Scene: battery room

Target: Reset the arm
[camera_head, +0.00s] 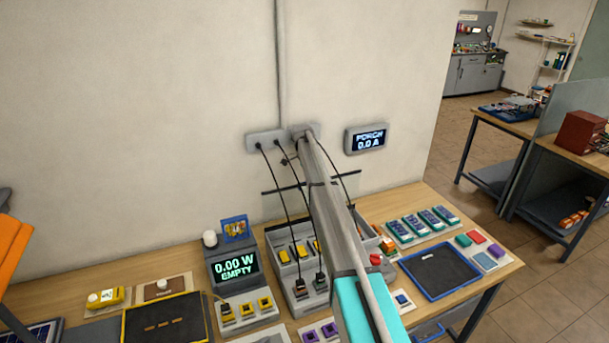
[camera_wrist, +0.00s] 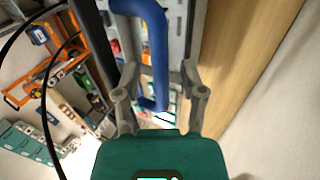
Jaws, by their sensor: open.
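My arm (camera_head: 335,225) crosses the head view from the bottom middle up toward the wall, teal at the near end and grey beyond. I cannot make out my gripper's fingers there. In the wrist view my gripper (camera_wrist: 158,72) is open, one grey finger on each side. A blue bar-shaped handle (camera_wrist: 155,45) shows between and beyond the fingers. I cannot tell whether it touches them. The teal body of my gripper fills the bottom of that view.
A wooden bench (camera_head: 405,198) runs along the wall. It carries a display reading 0.00 W EMPTY (camera_head: 234,267), a dark blue-rimmed tray (camera_head: 409,289) and several modules. Black cables (camera_head: 277,190) hang from wall sockets (camera_head: 262,140). Open floor (camera_head: 560,290) lies at the right.

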